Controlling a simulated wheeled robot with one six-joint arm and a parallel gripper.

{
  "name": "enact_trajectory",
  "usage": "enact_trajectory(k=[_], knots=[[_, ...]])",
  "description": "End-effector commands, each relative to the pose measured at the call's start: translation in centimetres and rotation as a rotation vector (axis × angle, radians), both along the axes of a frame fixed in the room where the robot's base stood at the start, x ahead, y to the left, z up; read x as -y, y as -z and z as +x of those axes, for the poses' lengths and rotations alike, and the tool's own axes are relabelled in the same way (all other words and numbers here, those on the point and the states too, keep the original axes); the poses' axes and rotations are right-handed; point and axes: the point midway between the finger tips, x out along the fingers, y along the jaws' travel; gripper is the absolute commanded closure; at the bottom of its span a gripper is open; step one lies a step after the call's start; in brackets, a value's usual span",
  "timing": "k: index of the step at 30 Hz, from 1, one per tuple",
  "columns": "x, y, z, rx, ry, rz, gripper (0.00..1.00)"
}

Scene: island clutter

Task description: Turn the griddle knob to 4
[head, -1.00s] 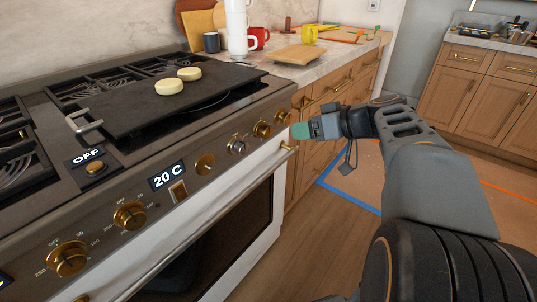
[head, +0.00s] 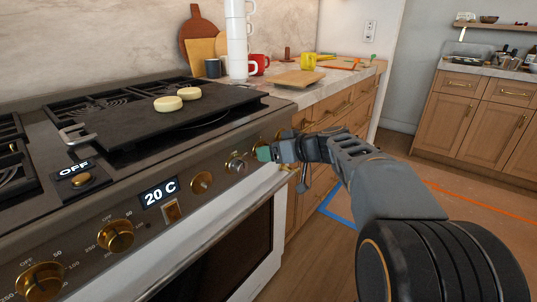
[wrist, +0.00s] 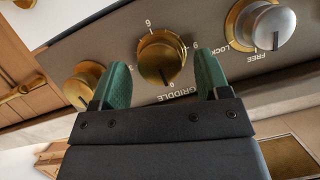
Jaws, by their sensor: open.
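The griddle knob (wrist: 162,58) is a round brass knob with a dark pointer line, above the word GRIDDLE in the wrist view. Its pointer faces the lower edge of the picture, near a small digit that looks like 0. A 6 shows at the opposite side. My gripper (wrist: 162,80) is open, with one green fingertip on each side of the knob. I cannot tell whether either touches it. In the head view my gripper (head: 264,153) is at the stove's front panel, and its fingertips hide most of this knob.
A silver lock knob (wrist: 268,25) sits close beside one fingertip, and another brass knob (wrist: 84,80) is near the other. The oven handle (head: 200,240) runs below the panel. The griddle plate (head: 160,112) holds two pale round pieces. The OFF display (head: 74,170) is at left.

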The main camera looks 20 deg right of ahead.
Motion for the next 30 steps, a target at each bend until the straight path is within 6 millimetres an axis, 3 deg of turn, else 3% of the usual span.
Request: enact_trajectory(k=[16,30], knots=[[-0.92,0.55,1.04,0.0,0.0,0.0,0.31],[-0.9,0.55,1.03,0.0,0.0,0.0,0.76]])
